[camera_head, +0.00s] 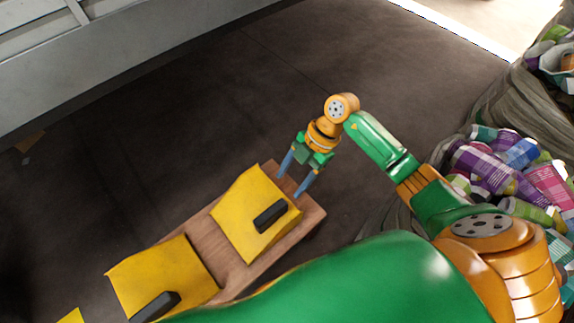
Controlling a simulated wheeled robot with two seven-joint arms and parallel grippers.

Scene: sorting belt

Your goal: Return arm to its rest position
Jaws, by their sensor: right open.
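My right arm, green and orange, reaches in from the lower right. Its gripper (289,187) has two blue fingers spread apart, with nothing visible between them. The gripper hangs over the far right end of a wooden board (235,266), close to a yellow piece with a black block on it (244,208). I cannot tell whether the fingers touch the board. My left gripper is not in view.
A second yellow piece with a black block (163,275) lies on the board, and part of another yellow thing (71,317) shows at bottom left. Sacks of crushed cans (505,165) stand at right. A grey metal structure (120,50) runs along the upper left. Dark floor between is mostly clear.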

